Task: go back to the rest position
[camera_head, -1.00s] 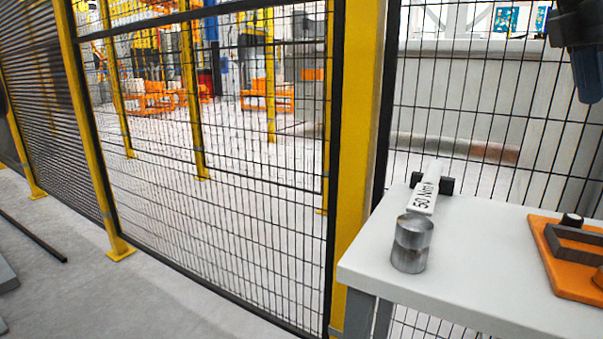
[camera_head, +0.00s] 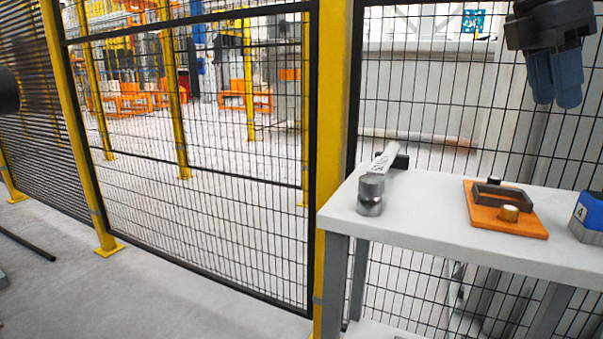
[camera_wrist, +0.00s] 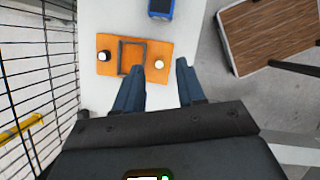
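My gripper (camera_head: 556,102) hangs at the upper right of the head view, above the table and in front of the mesh fence. Its two blue fingers point down. In the wrist view my gripper (camera_wrist: 160,70) has its fingers spread apart with nothing between them, so it is open and empty. Below the fingers lies an orange plate (camera_wrist: 112,66) with a dark rectangular frame and two knobs. The orange plate (camera_head: 482,222) also shows on the table in the head view. No marker of a rest position shows.
A grey-white table (camera_head: 420,222) carries a metal cylinder (camera_head: 370,196), a white labelled bar (camera_head: 384,158) and a blue box marked 4 (camera_head: 590,216). A yellow-posted mesh fence (camera_head: 200,215) stands behind and left. A brown-topped surface (camera_wrist: 268,40) lies right in the wrist view.

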